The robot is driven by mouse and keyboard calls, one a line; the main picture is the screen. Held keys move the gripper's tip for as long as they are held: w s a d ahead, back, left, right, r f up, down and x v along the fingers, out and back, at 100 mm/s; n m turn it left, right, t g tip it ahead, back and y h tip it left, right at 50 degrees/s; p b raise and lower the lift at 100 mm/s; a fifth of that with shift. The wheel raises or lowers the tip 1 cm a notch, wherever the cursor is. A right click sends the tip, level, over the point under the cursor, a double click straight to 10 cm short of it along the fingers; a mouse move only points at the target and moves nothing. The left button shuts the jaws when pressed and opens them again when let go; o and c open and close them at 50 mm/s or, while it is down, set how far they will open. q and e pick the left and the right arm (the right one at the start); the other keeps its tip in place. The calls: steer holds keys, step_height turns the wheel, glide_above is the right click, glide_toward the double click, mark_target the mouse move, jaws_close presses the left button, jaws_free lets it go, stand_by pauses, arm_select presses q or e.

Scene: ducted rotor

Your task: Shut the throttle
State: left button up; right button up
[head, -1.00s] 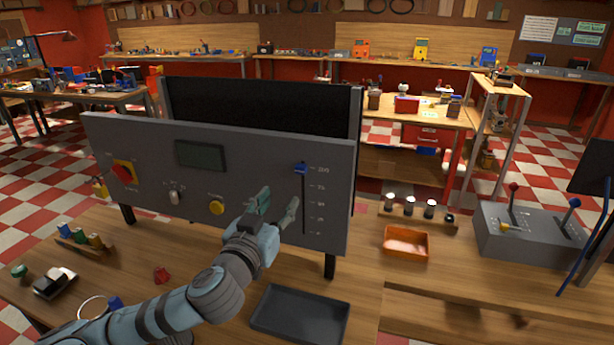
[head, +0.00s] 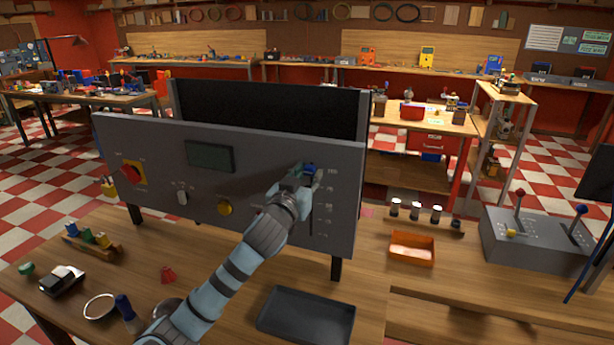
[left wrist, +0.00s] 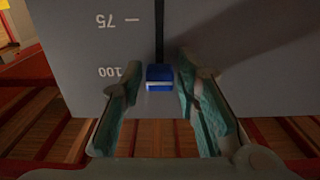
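The throttle is a blue slider knob (head: 309,168) at the top of a vertical slot (head: 311,222) on the right of the grey panel (head: 250,165). It stands by the 100 mark; the scale runs down the panel beside the slot. In the left wrist view the knob (left wrist: 159,77) sits between the two green-padded fingers of my left gripper (left wrist: 159,90), with a gap on each side. In the head view my left gripper (head: 305,178) is at the knob, open, and hides part of it. My right gripper is not in view.
The panel also bears a red rotary switch (head: 132,173), a display (head: 210,156), a toggle (head: 182,197) and a yellow button (head: 225,208). Below lie a dark tray (head: 306,316) and an orange tray (head: 411,249). A grey lever box (head: 535,245) stands right.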

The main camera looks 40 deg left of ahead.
mark_target(311, 235)
arm_select(q)
jaws_close()
steer(key=shift+f, duration=0.1)
step_height(311, 235, down, 20)
steer(key=b, duration=1.3)
steer(key=shift+f+b, duration=0.2)
steer(key=shift+b, duration=0.2)
steer(key=o, duration=0.5)
jaws_free()
steer(key=shift+w, duration=0.1)
